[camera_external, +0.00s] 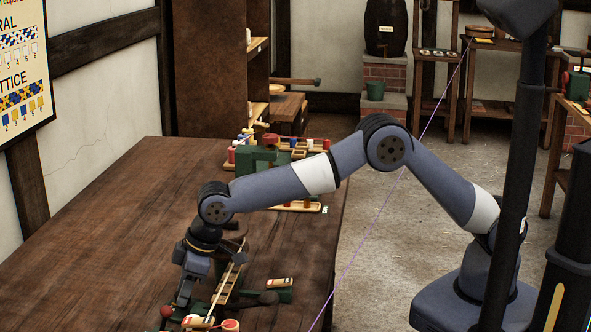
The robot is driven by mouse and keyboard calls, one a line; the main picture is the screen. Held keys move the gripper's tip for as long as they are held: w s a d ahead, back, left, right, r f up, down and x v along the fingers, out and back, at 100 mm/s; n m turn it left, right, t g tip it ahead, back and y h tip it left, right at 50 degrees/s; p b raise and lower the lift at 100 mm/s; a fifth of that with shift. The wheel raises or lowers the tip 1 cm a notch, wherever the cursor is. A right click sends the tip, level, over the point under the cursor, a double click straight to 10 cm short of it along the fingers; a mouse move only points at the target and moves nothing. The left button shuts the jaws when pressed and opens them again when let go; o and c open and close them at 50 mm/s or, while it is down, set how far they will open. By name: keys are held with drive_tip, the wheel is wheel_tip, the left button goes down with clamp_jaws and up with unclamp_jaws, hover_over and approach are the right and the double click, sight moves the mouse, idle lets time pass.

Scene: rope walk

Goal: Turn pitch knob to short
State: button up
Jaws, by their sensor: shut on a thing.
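My gripper (181,298) points down at the near end of the wooden table, over the left side of a green bench device (284,293). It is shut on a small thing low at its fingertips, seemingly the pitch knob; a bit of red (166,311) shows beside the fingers. The fingers hide most of it, so its pointer and setting cannot be read.
The wooden table (110,210) is bare to the left. Farther back stand a green device with a red top (258,157) and trays of coloured spools (300,147). A thin purple line (372,230) runs over the floor at right.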

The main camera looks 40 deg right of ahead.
drive_tip(key=m, duration=0.2)
drive_tip(key=m+t+h+p, duration=0.1)
drive_tip(key=m, duration=0.1)
drive_tip(key=shift+s+a+m, duration=0.1)
drive_tip(key=shift+s+m, duration=0.05)
drive_tip(key=shift+m, duration=0.15)
drive_tip(key=shift+m+t+h+p, duration=0.5)
drive_tip(key=shift+m+t+h, duration=0.1)
drive_tip(key=shift+m, duration=1)
drive_tip(key=o, duration=1)
drive_tip(key=shift+c, duration=0.2)
drive_tip(key=v, duration=1)
drive_tip(key=shift+r, duration=0.4)
drive_tip(key=shift+s+f, duration=0.1)
